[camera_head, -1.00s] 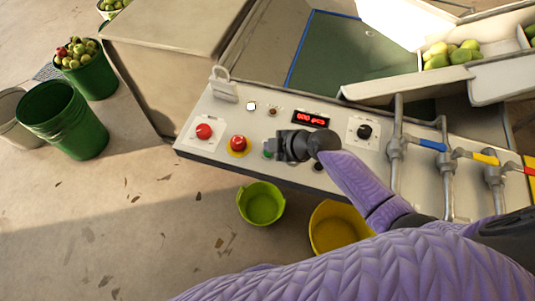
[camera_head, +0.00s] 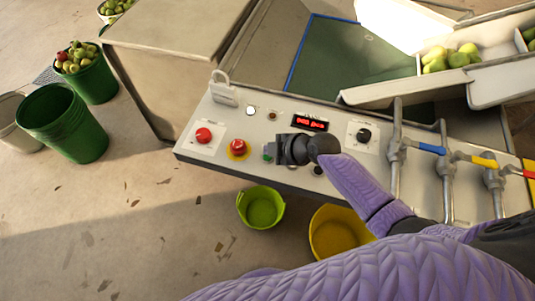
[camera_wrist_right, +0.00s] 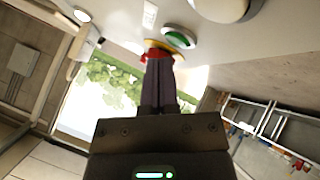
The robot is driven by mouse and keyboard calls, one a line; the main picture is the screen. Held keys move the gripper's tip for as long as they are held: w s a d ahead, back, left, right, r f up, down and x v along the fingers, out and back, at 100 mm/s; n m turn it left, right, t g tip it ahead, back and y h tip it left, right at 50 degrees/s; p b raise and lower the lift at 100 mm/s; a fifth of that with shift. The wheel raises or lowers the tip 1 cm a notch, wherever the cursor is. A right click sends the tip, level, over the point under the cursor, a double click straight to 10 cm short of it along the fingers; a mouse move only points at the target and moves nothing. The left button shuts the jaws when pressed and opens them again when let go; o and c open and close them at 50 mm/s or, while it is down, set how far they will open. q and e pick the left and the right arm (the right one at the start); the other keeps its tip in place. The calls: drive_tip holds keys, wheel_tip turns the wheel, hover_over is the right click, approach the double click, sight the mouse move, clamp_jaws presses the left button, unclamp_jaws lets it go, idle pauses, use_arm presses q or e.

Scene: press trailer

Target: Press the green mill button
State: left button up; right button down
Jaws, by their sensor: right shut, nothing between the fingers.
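The green mill button (camera_head: 267,152) is on the pale control panel (camera_head: 185,148), mostly hidden beside my right gripper in the head view. In the right wrist view the green button (camera_wrist_right: 179,37) shows with a pale rim, just beyond and to the right of the fingertips. My right gripper (camera_head: 277,151) is shut and empty, close to the panel at the green button. In the wrist view its fingers (camera_wrist_right: 158,58) overlap a red button on a yellow ring (camera_wrist_right: 155,45). I cannot tell whether the fingertips touch the green button. My left gripper is not in view.
A red button (camera_head: 203,135) and a red button on yellow (camera_head: 238,147) are left of the gripper. A red display (camera_head: 310,123) and black knob (camera_head: 364,135) are to its right. Pipes with coloured valve handles (camera_head: 432,148) rise farther right. Buckets (camera_head: 260,207) stand below the panel.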

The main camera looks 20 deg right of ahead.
sight(270, 158)
drive_tip(key=shift+f, duration=0.1)
idle(0.8)
drive_tip(key=shift+f+b, duration=0.35)
drive_tip(key=shift+b, duration=0.05)
drive_tip(key=shift+f+b, duration=0.4)
idle(0.4)
drive_tip(key=shift+r, duration=0.1)
drive_tip(key=shift+r+p, duration=0.65)
drive_tip(key=shift+r, duration=0.1)
wheel_tip(270, 158, up, 5)
drive_tip(key=p, duration=0.4)
drive_tip(key=shift+r, duration=0.1)
drive_tip(key=shift+s, duration=0.1)
idle(0.5)
